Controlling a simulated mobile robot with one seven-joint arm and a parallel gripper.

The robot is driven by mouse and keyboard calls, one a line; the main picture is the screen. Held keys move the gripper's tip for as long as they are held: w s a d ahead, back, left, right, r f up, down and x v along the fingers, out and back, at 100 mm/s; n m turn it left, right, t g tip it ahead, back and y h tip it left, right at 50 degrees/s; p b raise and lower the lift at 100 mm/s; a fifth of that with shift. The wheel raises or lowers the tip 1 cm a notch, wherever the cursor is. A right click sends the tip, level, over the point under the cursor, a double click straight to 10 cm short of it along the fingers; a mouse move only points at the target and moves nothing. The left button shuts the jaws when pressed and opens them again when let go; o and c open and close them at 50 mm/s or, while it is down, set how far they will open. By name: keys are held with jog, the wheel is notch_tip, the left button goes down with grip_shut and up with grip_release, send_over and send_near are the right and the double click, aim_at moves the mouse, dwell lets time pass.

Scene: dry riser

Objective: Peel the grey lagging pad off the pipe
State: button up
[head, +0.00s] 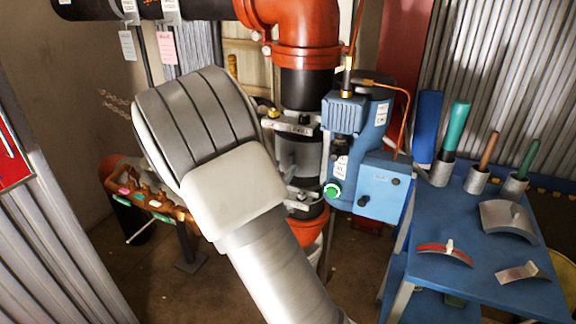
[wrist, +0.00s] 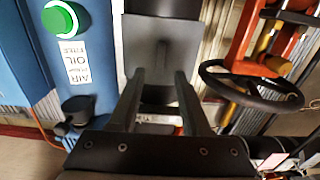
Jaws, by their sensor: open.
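The grey lagging pad (head: 306,157) appears as a grey band on the black upright pipe (head: 304,90), below the orange elbow and beside the blue pump unit. In the wrist view a dark grey pad face (wrist: 160,55) fills the space ahead of my gripper (wrist: 160,76). My gripper's two fingers are apart, in front of the pad, with nothing clearly held between them. I cannot tell whether the fingertips touch the pad. In the head view my arm covers the middle left, and my gripper is hidden.
The blue pump unit (head: 357,130) with a green knob (head: 331,190) stands close right of the pipe. A black handwheel (wrist: 252,85) is right of my gripper in the wrist view. A blue table (head: 430,285) at right holds curved pads (head: 508,218) and tools in cups.

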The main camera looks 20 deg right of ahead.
jog(key=shift+x, duration=2.2)
grip_shut()
jog(key=shift+s+a, duration=0.15)
dwell(0.3)
send_near(290, 160)
jog(key=shift+r+p, duration=0.1)
jog(key=shift+p, duration=0.2)
dwell(0.8)
jog(key=shift+s+a, duration=0.15)
dwell(0.4)
